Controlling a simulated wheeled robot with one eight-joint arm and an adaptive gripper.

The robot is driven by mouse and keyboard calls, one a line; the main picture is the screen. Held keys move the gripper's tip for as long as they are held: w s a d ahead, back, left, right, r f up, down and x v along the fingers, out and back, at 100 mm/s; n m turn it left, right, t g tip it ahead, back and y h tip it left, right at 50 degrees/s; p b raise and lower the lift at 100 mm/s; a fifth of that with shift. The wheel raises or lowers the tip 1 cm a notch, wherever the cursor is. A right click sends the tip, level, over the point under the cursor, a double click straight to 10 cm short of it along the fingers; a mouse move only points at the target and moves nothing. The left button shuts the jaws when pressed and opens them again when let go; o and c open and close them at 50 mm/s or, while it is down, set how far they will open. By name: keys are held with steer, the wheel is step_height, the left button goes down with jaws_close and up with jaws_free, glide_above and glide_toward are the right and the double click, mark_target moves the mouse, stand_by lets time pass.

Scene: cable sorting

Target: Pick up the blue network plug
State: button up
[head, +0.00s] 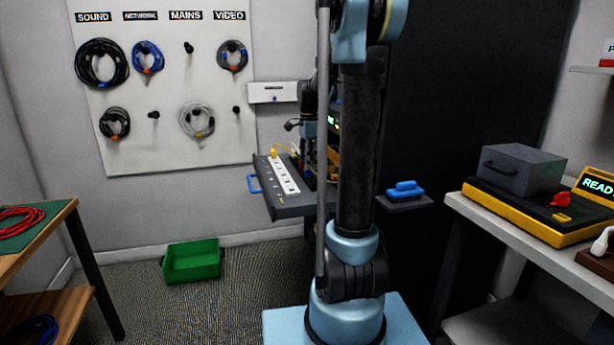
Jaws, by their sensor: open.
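I cannot pick out the blue network plug for certain. A blue two-lobed object (403,189) lies on a small dark wall shelf (405,203) right of my arm, but I cannot tell whether it is a plug. A blue cable coil (148,57) hangs under the NETWORK label. My gripper (308,166) is small and partly hidden behind my own arm. It is open, over the right end of the grey tray (290,211), which holds a white power strip (283,175) with a yellow plug (276,152) at its far end. What lies under the gripper is hidden.
A green bin (193,262) stands on the floor. A wooden table (62,213) at left holds a red cable (20,220), with a blue cable (33,331) below. A white bench (520,237) at right carries a yellow-based device (545,220).

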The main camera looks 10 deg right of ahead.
mark_target(309, 176)
steer(key=shift+w+d+f, duration=0.1)
steer(key=shift+f, duration=1)
steer(key=shift+w+d+f, duration=0.1)
steer(key=shift+f, duration=0.95)
jaws_close()
